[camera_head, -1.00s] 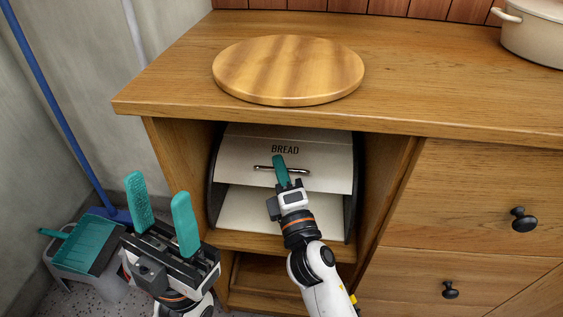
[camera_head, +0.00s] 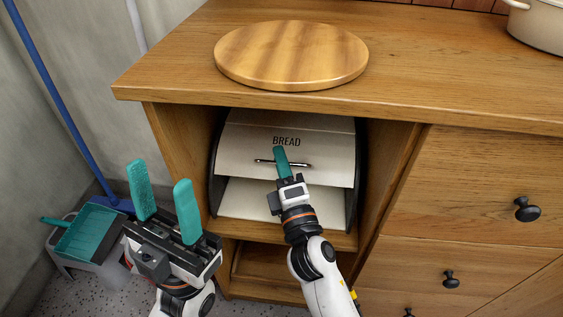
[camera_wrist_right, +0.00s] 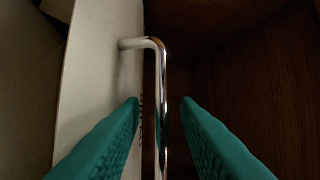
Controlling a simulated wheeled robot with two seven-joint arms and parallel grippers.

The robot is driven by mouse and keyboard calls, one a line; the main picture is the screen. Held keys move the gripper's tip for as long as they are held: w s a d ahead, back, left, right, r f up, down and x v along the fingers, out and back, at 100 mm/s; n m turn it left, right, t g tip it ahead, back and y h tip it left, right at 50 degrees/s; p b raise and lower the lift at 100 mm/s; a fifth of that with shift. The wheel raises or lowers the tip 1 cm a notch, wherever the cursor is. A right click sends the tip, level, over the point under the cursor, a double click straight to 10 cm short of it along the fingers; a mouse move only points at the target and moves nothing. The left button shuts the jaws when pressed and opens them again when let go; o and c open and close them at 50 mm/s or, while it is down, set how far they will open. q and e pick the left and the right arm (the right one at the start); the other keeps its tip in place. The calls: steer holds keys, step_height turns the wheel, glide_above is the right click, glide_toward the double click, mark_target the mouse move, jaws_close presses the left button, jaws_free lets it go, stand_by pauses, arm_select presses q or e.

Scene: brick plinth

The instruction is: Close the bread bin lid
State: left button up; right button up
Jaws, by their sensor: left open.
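The cream bread bin lid (camera_head: 258,138), lettered BREAD, is partly open. Below its lower edge the bin's pale inside (camera_head: 245,203) shows. The metal bar handle (camera_head: 301,165) on the lid also shows in the right wrist view (camera_wrist_right: 161,85). My right gripper (camera_head: 280,153) is at the handle. In the right wrist view the right gripper's teal fingers (camera_wrist_right: 160,103) stand apart, one on each side of the bar, with a gap visible beside it. My left gripper (camera_head: 161,170) is open and empty, left of the bin in front of the cabinet.
The bin sits in an open niche of the wooden cabinet (camera_head: 400,110), under the countertop. A round wooden board (camera_head: 290,55) lies on top, and a cream pot (camera_head: 540,25) stands at the right. A teal dustpan (camera_head: 88,235) and a blue-handled broom (camera_head: 60,110) are at the left.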

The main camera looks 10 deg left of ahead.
steer(key=v, duration=1.2)
